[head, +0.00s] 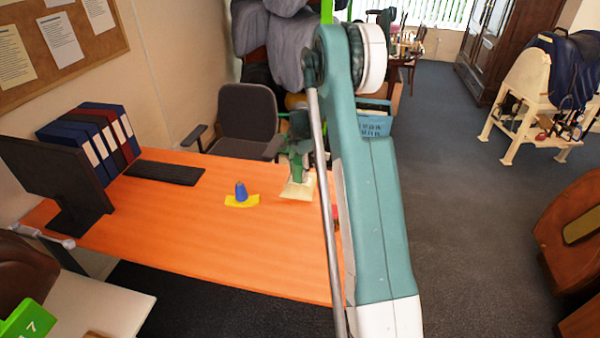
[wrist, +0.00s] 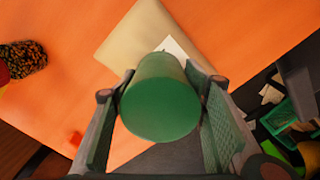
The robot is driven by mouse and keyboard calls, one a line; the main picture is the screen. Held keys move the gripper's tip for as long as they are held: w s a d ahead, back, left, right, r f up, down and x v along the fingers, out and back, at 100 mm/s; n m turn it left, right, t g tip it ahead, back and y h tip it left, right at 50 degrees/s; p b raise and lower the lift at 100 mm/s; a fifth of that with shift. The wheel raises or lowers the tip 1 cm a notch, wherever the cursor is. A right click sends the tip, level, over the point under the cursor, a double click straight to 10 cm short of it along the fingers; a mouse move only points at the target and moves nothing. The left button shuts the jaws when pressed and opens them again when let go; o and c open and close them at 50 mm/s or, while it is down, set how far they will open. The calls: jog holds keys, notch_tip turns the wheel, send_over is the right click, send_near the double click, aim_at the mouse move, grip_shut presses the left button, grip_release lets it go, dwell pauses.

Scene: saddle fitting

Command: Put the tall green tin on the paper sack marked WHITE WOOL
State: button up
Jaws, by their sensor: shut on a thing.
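The tall green tin (wrist: 160,105) is between the two fingers of my gripper (wrist: 160,112), which is shut on it; its near end faces the wrist camera. In the head view the tin (head: 297,170) stands roughly upright over the pale paper sack (head: 299,190), near the far right of the desk. In the wrist view the beige sack (wrist: 135,40) lies beyond the tin, with a white label partly hidden by it. No lettering is readable. I cannot tell whether the tin's lower end touches the sack.
On the orange desk (head: 190,235), a blue object (head: 241,190) stands on a yellow piece (head: 243,202) left of the sack. A keyboard (head: 165,173), binders (head: 95,140) and monitor (head: 55,180) are further left. A chair (head: 247,120) is behind. The wrist view shows a speckled object (wrist: 22,58).

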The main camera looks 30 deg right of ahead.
aim_at(300, 160)
jog(key=shift+f, duration=0.15)
jog(key=o, duration=1)
jog(key=shift+o, duration=0.2)
notch_tip(300, 160, up, 12)
jog(key=shift+r+p, duration=0.2)
jog(key=shift+p, duration=0.25)
